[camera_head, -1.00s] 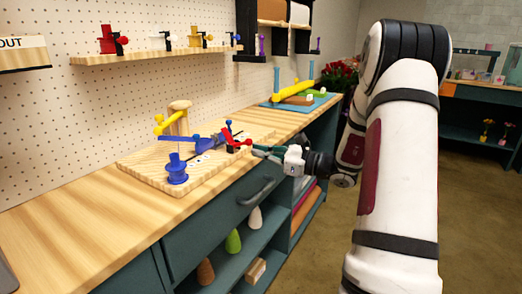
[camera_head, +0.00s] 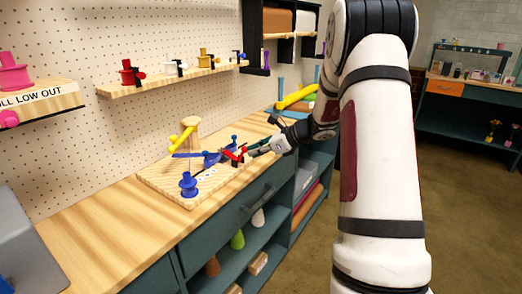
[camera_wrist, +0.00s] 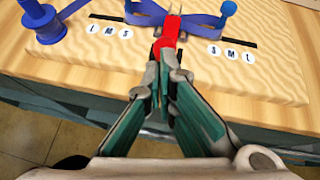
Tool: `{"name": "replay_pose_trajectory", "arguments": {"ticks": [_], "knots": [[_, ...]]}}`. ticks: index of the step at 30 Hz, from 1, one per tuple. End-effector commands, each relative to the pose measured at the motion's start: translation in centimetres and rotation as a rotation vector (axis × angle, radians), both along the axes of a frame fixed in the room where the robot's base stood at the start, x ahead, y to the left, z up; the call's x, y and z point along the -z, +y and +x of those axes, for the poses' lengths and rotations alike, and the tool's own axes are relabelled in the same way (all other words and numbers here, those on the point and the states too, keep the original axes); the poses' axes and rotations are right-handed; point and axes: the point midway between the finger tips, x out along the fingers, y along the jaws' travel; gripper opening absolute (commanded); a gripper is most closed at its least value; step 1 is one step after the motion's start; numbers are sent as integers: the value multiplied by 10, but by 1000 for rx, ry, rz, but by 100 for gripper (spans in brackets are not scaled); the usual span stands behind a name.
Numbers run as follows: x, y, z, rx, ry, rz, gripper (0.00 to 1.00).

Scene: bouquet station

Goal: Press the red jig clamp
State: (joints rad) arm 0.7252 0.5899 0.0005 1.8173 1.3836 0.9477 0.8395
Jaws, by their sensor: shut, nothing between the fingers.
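The red jig clamp (camera_head: 234,154) stands on the wooden jig board (camera_head: 170,188), beside blue ribbon and blue posts. In the wrist view the red clamp (camera_wrist: 168,34) is just beyond my fingertips, near the top centre. My gripper (camera_head: 252,152) comes in from the right, low over the board's front edge. Its green fingers (camera_wrist: 163,68) are closed together with nothing between them, and their tips are at or very near the clamp. I cannot tell whether they touch it. The fingers partly hide the clamp's near end.
A blue spool (camera_head: 188,185) stands at the board's near corner, and a yellow bar (camera_head: 182,138) leans on a wooden post behind. The near left bench top (camera_head: 95,235) is clear.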

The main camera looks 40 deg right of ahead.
Motion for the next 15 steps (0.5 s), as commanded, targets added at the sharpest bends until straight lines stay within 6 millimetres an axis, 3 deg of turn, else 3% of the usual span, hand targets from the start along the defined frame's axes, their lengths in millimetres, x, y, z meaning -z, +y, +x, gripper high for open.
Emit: {"name": "replay_pose_trajectory", "arguments": {"ticks": [15], "knots": [[-9, 3, 10, 1, -1, 3, 0]]}}
